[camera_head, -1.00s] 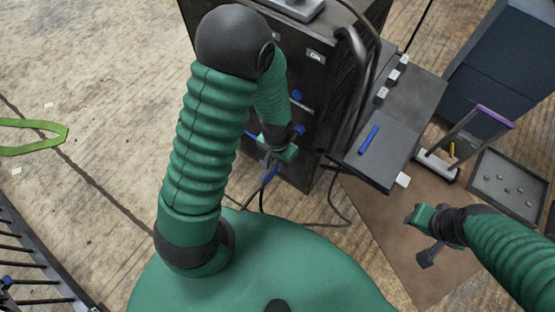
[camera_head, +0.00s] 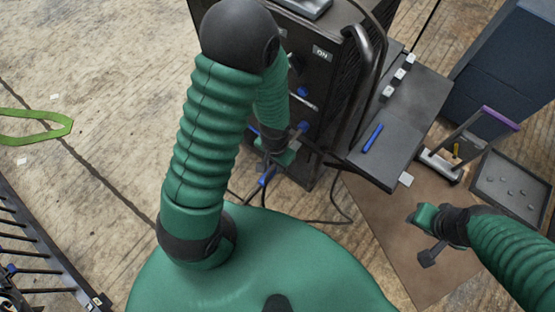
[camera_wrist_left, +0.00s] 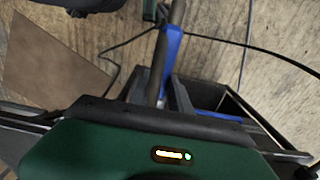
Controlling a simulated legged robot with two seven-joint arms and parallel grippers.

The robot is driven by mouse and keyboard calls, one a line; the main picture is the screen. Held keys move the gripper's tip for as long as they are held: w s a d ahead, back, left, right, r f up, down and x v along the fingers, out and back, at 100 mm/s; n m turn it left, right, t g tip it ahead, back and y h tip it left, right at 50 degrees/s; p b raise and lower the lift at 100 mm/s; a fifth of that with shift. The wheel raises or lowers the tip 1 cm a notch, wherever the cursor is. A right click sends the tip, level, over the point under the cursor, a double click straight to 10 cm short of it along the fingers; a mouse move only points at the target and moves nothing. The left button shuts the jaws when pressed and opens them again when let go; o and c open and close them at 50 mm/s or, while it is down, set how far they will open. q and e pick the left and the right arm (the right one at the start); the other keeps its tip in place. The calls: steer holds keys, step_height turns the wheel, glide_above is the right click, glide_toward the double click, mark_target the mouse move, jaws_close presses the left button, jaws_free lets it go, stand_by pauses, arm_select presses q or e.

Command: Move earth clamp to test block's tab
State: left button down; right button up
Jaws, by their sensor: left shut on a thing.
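My left gripper (camera_head: 267,170) is low in front of the black machine, shut on a blue-handled clamp (camera_head: 266,177), which I take to be the earth clamp. In the left wrist view the clamp's blue part (camera_wrist_left: 173,58) stands between the jaws beside a dark bar; its tip is hard to make out. A metal stand with a purple top bar (camera_head: 500,117) is on the brown mat at the right; I cannot tell whether it is the test block, and no tab is clear. My right gripper (camera_head: 428,240) hangs over the mat, apart from the stand; its jaw gap is unclear.
The black machine (camera_head: 322,75) with an ON label and a side shelf (camera_head: 385,150) stands ahead. A blue pen-like item (camera_head: 373,137) lies on the shelf. A tray (camera_head: 512,208) of small pieces and a blue cabinet (camera_head: 505,75) are at right. Dark cables trail near the clamp.

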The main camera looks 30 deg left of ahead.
arm_select(q)
steer(key=shift+s+a, duration=0.1)
steer(key=shift+s, duration=1.5)
steer(key=shift+s+a+p, duration=0.1)
steer(key=shift+s+p, duration=1.25)
steer(key=shift+p, duration=0.2)
